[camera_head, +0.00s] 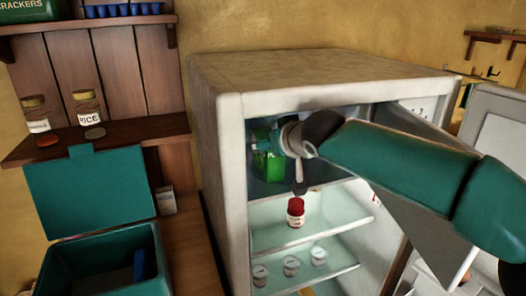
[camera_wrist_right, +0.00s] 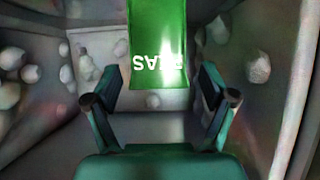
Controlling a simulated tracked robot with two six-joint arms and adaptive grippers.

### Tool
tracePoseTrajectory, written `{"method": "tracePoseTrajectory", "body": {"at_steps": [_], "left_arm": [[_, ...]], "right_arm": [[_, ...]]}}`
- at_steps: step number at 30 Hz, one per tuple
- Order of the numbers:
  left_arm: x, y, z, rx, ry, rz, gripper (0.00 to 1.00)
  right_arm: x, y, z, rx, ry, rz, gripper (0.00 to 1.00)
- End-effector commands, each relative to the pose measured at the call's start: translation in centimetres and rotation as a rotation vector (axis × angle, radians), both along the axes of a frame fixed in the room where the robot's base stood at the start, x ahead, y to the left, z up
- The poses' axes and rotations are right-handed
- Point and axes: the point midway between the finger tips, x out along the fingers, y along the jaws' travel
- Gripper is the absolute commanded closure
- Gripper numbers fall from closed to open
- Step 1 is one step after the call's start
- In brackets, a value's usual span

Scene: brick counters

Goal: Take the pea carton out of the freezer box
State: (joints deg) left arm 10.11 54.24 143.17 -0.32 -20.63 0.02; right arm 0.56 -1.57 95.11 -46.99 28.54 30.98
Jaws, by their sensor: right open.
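The green pea carton (camera_head: 268,166) stands inside the frosty freezer box (camera_head: 272,188) at the top of the fridge. In the right wrist view the carton (camera_wrist_right: 157,30) appears upside down with white lettering, and its far end is cut off by the frame. My right gripper (camera_wrist_right: 160,79) is open, with one finger to each side of the carton's line. The carton's lettered end lies just ahead of the fingertips, and neither finger appears to touch it. In the head view my right arm covers part of the freezer opening. My left gripper is not in view.
A red-capped jar (camera_head: 295,212) stands on the shelf below the freezer, and small cups (camera_head: 290,266) stand lower. Frosted walls with ice lumps (camera_wrist_right: 257,67) flank the gripper. An open teal box (camera_head: 100,265) stands left of the fridge (camera_head: 222,150).

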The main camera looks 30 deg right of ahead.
Motion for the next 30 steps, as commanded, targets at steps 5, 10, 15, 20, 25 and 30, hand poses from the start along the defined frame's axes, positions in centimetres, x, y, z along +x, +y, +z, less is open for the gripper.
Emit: {"method": "tracePoseTrajectory", "body": {"at_steps": [5,10,15,20,25,30], "left_arm": [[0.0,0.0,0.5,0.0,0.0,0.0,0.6],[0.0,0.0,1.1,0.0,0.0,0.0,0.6],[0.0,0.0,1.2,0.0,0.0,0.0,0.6],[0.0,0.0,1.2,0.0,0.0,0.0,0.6],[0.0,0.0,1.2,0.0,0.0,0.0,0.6],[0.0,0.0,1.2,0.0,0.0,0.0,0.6]], "right_arm": [[1.4,-0.4,-0.8,-0.001,0.004,-0.001,0.17],[3.5,-0.9,-1.9,0.0,0.004,-0.002,0.17],[4.2,-1.1,-2.4,0.0,0.0,-0.001,0.17],[4.2,-1.1,-2.4,0.0,0.0,-0.001,0.17],[4.2,-1.1,-2.5,0.0,0.001,-0.001,0.42],[4.2,-1.0,-2.5,0.0,0.002,0.0,0.7]]}}
